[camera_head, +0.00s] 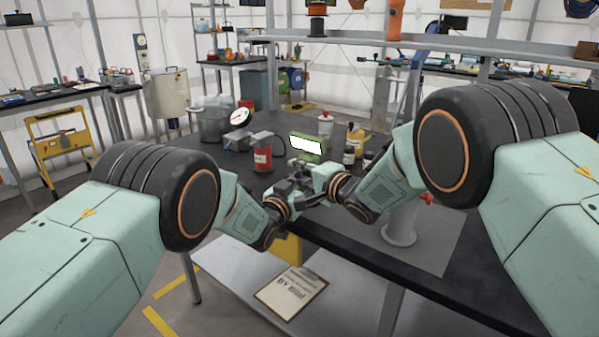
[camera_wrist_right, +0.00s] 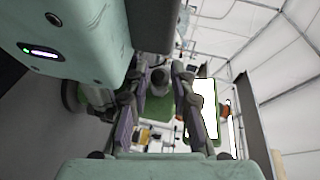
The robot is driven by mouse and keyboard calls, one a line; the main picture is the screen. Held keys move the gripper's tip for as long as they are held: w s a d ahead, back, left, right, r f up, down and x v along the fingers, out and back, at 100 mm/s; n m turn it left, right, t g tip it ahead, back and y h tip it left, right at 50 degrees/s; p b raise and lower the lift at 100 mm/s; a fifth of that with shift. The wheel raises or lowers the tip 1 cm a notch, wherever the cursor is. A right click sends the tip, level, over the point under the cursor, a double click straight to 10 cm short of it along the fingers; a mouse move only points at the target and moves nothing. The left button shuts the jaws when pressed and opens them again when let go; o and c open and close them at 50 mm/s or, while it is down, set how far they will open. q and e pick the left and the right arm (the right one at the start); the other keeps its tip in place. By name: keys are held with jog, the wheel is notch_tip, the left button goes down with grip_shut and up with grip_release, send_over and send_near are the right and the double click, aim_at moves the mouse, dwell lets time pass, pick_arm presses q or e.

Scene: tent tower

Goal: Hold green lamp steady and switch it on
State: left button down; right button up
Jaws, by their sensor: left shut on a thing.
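The green lamp (camera_head: 308,148) stands on the dark workbench, with a bright white panel facing my head camera. In the right wrist view the lamp's green body (camera_wrist_right: 157,108) shows between my fingers, with a round grey knob-like part at its upper end and the white panel to the right. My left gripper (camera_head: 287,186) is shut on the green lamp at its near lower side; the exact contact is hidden. My right gripper (camera_head: 316,172) is close beside it at the lamp's near side. Its two fingers (camera_wrist_right: 160,112) are apart in the wrist view.
Dark bottles (camera_head: 354,141) and a yellow container stand to the right. A clipboard (camera_head: 291,292) lies on the lower shelf.

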jog(key=shift+c, duration=0.3)
grip_shut()
jog(key=shift+d+n+g+y, duration=0.1)
jog(key=shift+n+g+y, duration=0.4)
jog(key=shift+o, duration=0.3)
grip_release()
jog(key=v, duration=1.2)
